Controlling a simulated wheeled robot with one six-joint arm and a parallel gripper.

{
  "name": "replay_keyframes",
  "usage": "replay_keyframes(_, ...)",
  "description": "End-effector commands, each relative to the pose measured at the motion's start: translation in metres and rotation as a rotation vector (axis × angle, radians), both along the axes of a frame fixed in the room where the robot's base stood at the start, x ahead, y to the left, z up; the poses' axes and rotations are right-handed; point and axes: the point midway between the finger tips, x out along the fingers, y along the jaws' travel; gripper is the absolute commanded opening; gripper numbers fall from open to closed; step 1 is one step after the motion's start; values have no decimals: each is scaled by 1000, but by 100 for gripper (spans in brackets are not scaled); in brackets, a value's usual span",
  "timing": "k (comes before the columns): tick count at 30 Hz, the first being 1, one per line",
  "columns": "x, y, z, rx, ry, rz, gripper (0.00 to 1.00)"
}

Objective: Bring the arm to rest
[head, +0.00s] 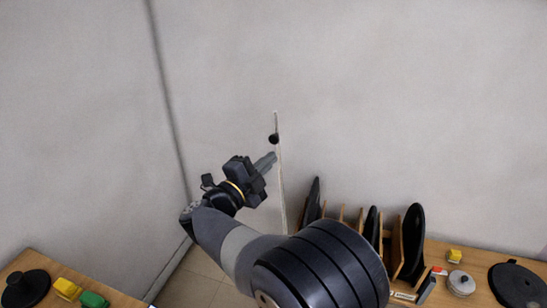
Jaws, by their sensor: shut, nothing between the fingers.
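My arm reaches up from the bottom of the head view toward the wall, held in the air. My gripper (269,160) is at its end, pointing up and to the right. Its fingers are shut with nothing between them. It is clear of the tables. The gripper appears close to a thin pale cord with a dark knob (273,138) in front of the wall; I cannot tell the gap between them.
At right, a wooden rack (397,252) holds black discs on a table, with a yellow block (454,255), a silver lidded pot (461,282) and a black disc (516,285). At lower left, a table holds a black disc (25,287), yellow block (67,289) and green block (93,299).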

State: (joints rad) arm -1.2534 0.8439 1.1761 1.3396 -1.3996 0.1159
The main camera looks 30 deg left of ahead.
Motion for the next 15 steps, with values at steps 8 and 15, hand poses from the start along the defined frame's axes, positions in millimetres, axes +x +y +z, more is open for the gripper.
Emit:
replay_keyframes(8, -1, 0, 0, 0, 0, -1, 0)
replay_keyframes(15, 9, -1, 2, 0, 0, -3, 0)
